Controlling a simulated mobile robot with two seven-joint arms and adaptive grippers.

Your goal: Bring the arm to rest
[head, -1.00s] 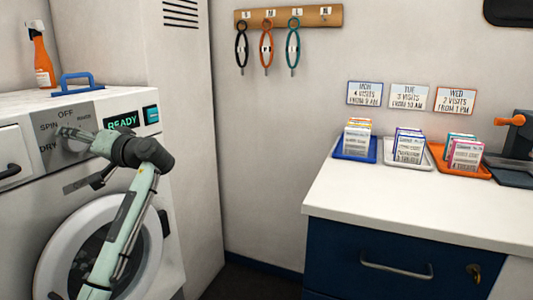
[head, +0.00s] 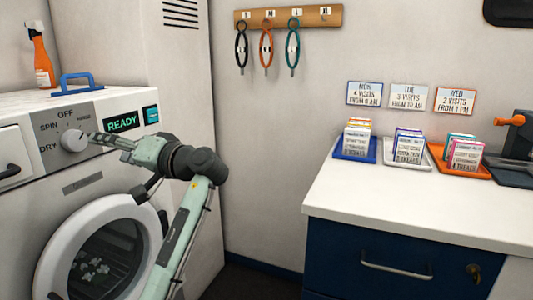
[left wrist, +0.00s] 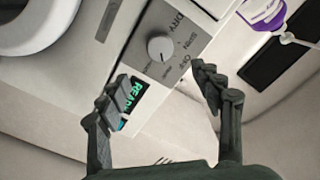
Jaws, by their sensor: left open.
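My left arm reaches up in front of the white machine at the left of the head view. My left gripper (head: 93,138) is just right of the round white dial (head: 73,140), with a small gap that is hard to judge. In the left wrist view, the two fingers of my left gripper (left wrist: 161,77) are spread apart with nothing between them. The dial (left wrist: 161,48) shows beyond the fingertips, clear of both. Its panel has OFF, SPIN and DRY labels. The display (head: 122,122) reads READY. My right gripper is not in view.
The machine's round door (head: 100,250) looks closed below the dial. A blue handle (head: 78,81) and an orange spray bottle (head: 41,60) are on top. A white counter (head: 400,205) with card trays stands at right. The floor gap between is free.

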